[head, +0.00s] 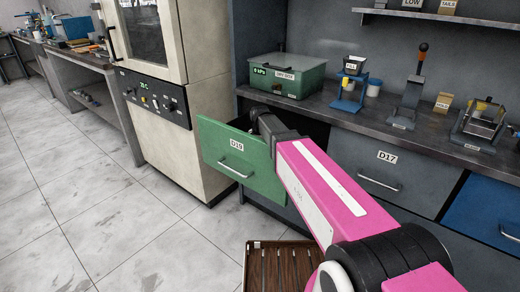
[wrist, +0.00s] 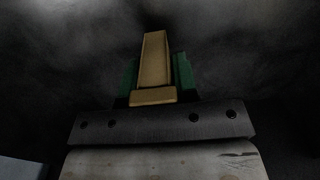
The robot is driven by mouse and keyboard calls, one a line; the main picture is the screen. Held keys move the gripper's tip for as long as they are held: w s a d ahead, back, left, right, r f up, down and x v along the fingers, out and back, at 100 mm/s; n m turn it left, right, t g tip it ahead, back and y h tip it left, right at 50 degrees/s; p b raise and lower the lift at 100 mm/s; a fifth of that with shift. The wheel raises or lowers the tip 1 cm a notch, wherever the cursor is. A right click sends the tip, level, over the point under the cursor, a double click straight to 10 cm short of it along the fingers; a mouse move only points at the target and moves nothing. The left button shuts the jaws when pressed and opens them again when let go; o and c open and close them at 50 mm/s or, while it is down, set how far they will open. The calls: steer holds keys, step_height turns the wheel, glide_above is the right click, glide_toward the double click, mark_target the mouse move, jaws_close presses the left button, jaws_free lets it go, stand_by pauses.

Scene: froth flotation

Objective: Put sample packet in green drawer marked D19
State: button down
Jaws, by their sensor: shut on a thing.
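The green drawer (head: 215,143) is pulled open, and its front carries a small label that appears to read D19. My gripper (wrist: 155,75) is shut on the sample packet (wrist: 153,58), a tan, upright-looking shape between two green fingers in the wrist view. In the head view my pink arm reaches over the drawer front, and its dark end is at or just behind the top edge. The fingers and packet are hidden there. The wrist view shows dark grey surfaces around the packet; whether it touches the drawer bottom I cannot tell.
A grey drawer D17 (head: 385,172) and a blue drawer (head: 484,215) are shut at the right. The bench (head: 330,121) above holds a green dry box (head: 289,76) and several tools. A cream oven (head: 165,125) stands left. A brown slatted tray (head: 278,265) is below.

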steer(key=c, duration=0.9)
jaws_free()
step_height(320, 180, up, 13)
steer(key=shift+r, duration=0.15)
